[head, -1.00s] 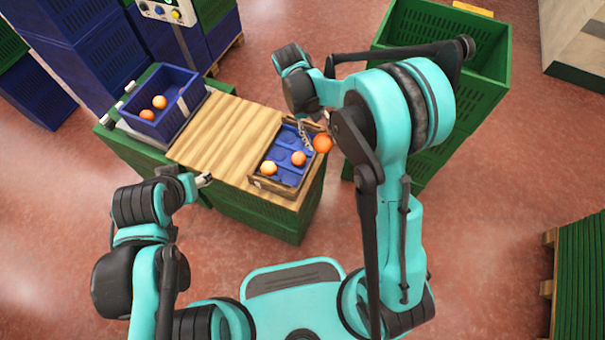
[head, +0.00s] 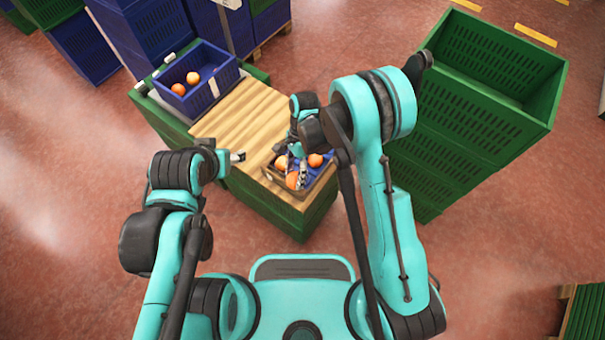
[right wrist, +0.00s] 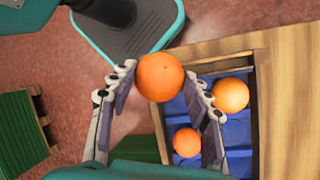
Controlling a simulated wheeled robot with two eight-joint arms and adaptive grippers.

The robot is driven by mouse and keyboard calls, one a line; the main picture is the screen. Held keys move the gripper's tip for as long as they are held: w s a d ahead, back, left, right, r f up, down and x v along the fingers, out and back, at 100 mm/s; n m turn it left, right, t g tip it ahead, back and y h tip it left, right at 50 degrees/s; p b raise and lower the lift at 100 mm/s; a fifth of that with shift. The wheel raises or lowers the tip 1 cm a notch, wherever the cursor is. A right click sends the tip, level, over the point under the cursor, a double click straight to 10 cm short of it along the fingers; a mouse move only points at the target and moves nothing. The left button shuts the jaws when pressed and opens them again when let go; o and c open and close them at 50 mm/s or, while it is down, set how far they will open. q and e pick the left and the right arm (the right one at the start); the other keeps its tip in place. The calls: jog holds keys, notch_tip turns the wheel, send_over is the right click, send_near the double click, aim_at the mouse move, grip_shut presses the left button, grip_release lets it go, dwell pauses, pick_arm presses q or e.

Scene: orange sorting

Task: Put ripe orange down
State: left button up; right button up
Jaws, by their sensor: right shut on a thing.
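My right gripper (head: 296,176) is over the wood-rimmed tray with blue cups (right wrist: 222,61). It is shut on an orange (right wrist: 160,77), held between its fingertips, which also shows in the head view (head: 292,181). In the right wrist view, two other oranges sit in the tray, a lighter one (right wrist: 230,95) and a deeper orange one (right wrist: 187,142). I cannot tell whether the held orange touches the tray. My left gripper (head: 238,157) is beside the left edge of the wooden table, apart from the tray; its fingers are too small to read.
The wooden tabletop (head: 235,115) is bare left of the tray. A blue crate (head: 196,104) holding two oranges stands at its far left end. A tall green crate stack (head: 465,125) stands to the right. My right forearm covers part of the tray.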

jog(key=w+f, duration=0.1)
jog(key=w+d+f+b, duration=0.1)
jog(key=w, duration=0.1)
jog(key=w+d+f, duration=0.1)
jog(key=w, duration=0.1)
jog(key=shift+d+f, duration=0.15)
notch_tip(320, 180, down, 4)
jog(key=shift+f+b, duration=0.1)
jog(key=shift+b, duration=1)
jog(key=o, duration=0.8)
jog(key=shift+f, duration=0.1)
jog(key=shift+c, duration=0.2)
jog(key=o, duration=0.4)
jog(key=shift+o, duration=0.2)
jog(key=shift+r, duration=0.2)
